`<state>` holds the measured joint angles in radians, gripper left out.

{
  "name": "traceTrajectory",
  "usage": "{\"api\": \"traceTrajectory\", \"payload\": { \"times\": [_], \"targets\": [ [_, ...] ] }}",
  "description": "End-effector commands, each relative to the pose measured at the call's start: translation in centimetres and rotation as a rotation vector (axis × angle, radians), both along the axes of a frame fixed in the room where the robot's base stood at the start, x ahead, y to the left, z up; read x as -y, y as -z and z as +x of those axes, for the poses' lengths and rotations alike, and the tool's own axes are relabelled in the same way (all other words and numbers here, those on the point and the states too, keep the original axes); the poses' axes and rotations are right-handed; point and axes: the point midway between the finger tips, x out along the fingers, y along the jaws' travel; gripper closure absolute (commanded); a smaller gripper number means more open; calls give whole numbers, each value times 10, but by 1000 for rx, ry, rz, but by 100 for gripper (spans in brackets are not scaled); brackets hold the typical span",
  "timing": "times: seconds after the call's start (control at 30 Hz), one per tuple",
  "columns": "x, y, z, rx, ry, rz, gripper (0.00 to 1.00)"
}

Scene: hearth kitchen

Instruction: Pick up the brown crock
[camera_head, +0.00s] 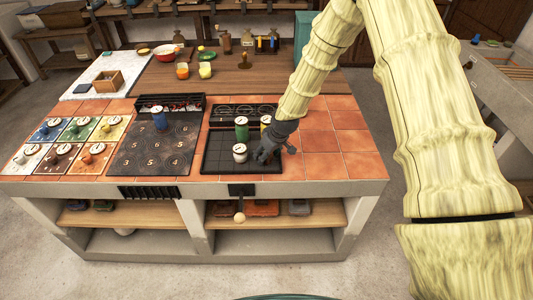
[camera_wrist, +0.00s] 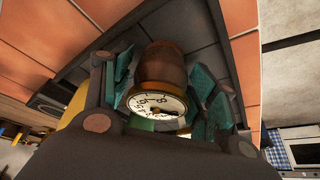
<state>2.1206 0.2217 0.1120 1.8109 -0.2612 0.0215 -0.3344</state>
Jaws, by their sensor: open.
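The brown crock (camera_wrist: 162,66) shows in the wrist view, with a pale numbered dial (camera_wrist: 157,103) on its near end. It stands on a dark tiled panel. My gripper (camera_wrist: 166,82) is open, with its teal-padded fingers on either side of the crock; I cannot tell whether they touch it. In the head view my dark gripper (camera_head: 268,151) is low over the right-hand black panel (camera_head: 215,160), and it hides the brown crock there.
A white crock (camera_head: 239,153) and a green crock (camera_head: 242,129) stand close left of my gripper. A yellow crock (camera_head: 265,121) is partly hidden behind it. A blue crock (camera_head: 159,119) stands on the numbered panel (camera_head: 150,150). Orange tiles (camera_head: 350,140) at right are clear.

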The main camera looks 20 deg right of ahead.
Motion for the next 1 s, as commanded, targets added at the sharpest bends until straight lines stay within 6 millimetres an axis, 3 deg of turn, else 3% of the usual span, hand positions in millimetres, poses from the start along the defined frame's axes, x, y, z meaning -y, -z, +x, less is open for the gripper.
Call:
{"api": "traceTrajectory", "payload": {
  "times": [0.2, 0.43, 0.77, 1.0],
  "targets": [
    [0, 0, 0, 1, 0, 0, 42],
    [0, 0, 0, 1, 0, 0, 84],
    [0, -2, 1, 2, 0, 0, 85],
    [0, -17, 1, 4, 0, -1, 85]
  ]
}}
